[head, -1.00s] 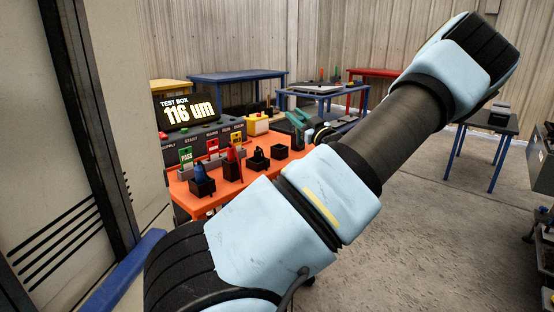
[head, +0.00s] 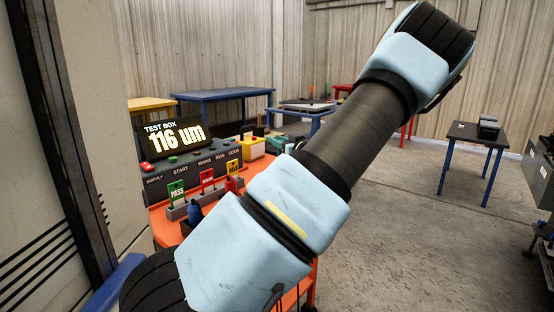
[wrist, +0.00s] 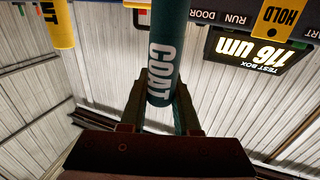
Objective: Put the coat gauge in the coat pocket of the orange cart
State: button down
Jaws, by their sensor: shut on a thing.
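The coat gauge (wrist: 163,65) is a dark teal cylinder marked COAT in the wrist view. My gripper (wrist: 160,105) is shut on it, with a dark finger on either side. In the head view my arm hides the gripper. A teal shape (head: 279,143) shows just behind the arm there; I cannot tell whether it is the gauge. The orange cart (head: 163,228) stands at the left, and my arm covers much of its top. I cannot make out the coat pocket.
The test box display (head: 176,135) reads 116 um, above a switch panel. PASS (head: 177,191), red and HOLD (head: 233,167) tags stand along the cart. A blue-handled item (head: 195,213) is partly covered by my arm. A yellow cylinder (wrist: 60,25) hangs in the wrist view.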

jog(key=shift+f, duration=2.35)
jog(key=shift+f, duration=0.15)
jog(key=c, duration=0.6)
grip_release()
jog(key=shift+c, duration=0.2)
jog(key=shift+r, duration=0.2)
jog(key=b+v, duration=0.1)
jog(key=v, duration=1.1)
